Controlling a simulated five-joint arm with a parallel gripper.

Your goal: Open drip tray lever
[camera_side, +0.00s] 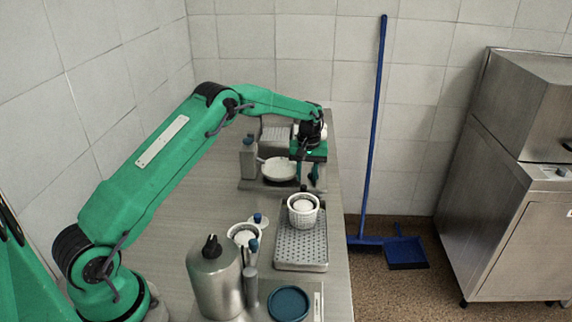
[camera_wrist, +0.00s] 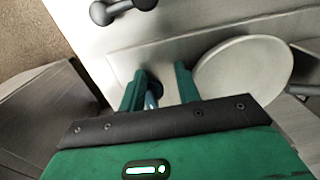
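My gripper (camera_side: 313,187) is at the far station in the side view, pointing down beside a pale round plate (camera_side: 279,170). In the wrist view, the two green fingers of my gripper (camera_wrist: 160,84) are apart. The round plate (camera_wrist: 245,75) lies just right of the fingers there. A perforated tray (camera_side: 301,252) stands nearer in the side view. Which part is the drip tray lever is not clear.
A white basket (camera_side: 303,216) stands on the near perforated tray, and another basket (camera_side: 243,234) stands to its left. A steel canister (camera_side: 213,275) and a blue round lid (camera_side: 289,303) are in front. A blue-topped steel block (camera_side: 248,160) stands left of the plate.

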